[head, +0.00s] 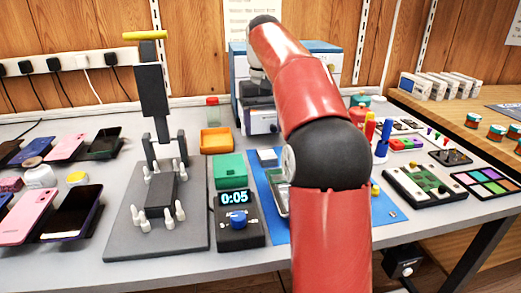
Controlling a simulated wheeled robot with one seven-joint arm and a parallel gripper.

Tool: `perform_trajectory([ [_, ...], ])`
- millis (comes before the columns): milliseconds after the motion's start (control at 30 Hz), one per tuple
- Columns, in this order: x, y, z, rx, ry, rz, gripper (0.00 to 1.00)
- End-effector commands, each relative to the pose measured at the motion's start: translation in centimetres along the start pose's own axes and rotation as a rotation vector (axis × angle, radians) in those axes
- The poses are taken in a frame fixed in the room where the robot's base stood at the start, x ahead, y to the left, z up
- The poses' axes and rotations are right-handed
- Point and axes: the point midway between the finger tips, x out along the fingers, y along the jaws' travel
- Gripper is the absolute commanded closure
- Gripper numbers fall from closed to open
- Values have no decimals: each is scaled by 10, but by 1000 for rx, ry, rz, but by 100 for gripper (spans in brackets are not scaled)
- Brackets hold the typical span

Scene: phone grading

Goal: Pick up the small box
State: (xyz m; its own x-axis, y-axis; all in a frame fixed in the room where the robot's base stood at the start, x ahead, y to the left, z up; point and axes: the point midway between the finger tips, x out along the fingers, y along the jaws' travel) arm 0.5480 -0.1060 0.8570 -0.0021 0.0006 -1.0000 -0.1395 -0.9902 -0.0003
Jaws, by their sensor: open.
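Several box-like things stand on the grey table, and I cannot tell for sure which one is the small box. A green lidded box (229,171) sits behind the timer. An open orange bin (216,140) stands behind the green box. A small pale box (267,157) lies at the back left of the blue mat (278,222), left of my arm. My red arm rises across the middle of the view and bends over toward the back. I cannot make out the jaws of my gripper or anything held in them.
A timer (238,222) reading 0:05 stands in front. A grey stand with white pegs (125,238) is left of it, with phones (70,212) further left. A blue-and-white cabinet (325,58) stands behind my arm. Trays and a green board (425,187) lie right.

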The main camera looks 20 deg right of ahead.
Motion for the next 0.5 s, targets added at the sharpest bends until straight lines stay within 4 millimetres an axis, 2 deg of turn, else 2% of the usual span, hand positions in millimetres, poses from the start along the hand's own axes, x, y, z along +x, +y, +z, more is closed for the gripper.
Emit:
perform_trajectory([
  [500, 68, 4, 8, 0, 0, 0, 36],
])
